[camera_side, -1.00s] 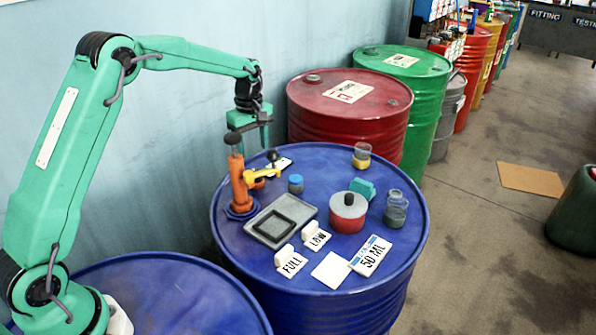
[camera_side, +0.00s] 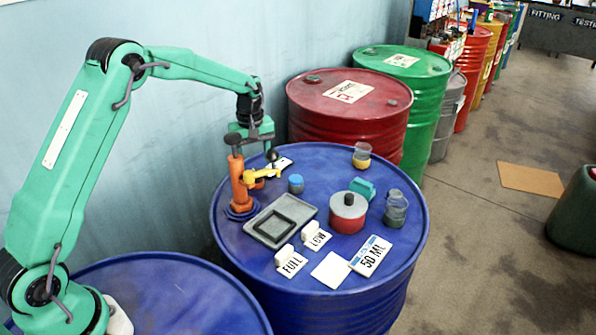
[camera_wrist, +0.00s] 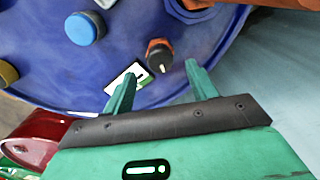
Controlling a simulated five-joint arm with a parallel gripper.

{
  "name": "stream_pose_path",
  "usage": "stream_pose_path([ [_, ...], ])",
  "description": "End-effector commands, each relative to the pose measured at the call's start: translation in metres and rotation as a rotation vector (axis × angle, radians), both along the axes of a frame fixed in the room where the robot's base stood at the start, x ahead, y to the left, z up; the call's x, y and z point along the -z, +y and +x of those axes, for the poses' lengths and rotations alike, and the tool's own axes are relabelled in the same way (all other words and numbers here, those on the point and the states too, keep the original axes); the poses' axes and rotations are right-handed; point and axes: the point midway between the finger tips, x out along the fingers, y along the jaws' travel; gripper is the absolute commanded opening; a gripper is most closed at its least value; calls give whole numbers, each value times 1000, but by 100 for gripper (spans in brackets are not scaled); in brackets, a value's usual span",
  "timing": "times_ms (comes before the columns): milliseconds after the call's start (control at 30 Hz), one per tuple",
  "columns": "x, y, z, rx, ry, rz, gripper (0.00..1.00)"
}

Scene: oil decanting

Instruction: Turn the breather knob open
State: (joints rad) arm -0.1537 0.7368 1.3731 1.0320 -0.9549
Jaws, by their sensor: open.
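The breather knob appears to be the small black knob with a white pointer mark on an orange base in the wrist view (camera_wrist: 160,58). It lies roughly between and just beyond my fingertips. In the side view a black knob (camera_side: 272,155) shows beside the yellow arm of the orange pump (camera_side: 241,185). My gripper (camera_side: 252,146) is open and empty above the far left of the blue drum, close to the pump. In the wrist view its two green fingers (camera_wrist: 159,76) are apart, and no contact with the knob is visible.
On the blue drum (camera_side: 225,240) are a blue-capped jar (camera_side: 296,184), a grey tray (camera_side: 258,234), a red tin (camera_side: 347,218), an amber glass (camera_side: 361,156) and label blocks. A red drum (camera_side: 350,115) stands behind.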

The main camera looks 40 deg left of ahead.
Motion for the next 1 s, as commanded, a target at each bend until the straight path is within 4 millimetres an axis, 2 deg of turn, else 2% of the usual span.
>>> stream_pose_path([
  [100,16,0,0,0,3,-1,57],
  [300,36,0,0,0,1,0,57],
  [733,44,0,0,-1,0,0,57],
  [767,44,0,0,-1,0,0,56],
  [900,44,0,0,-1,0,0,28],
  [1000,44,0,0,-1,0,0,13],
])
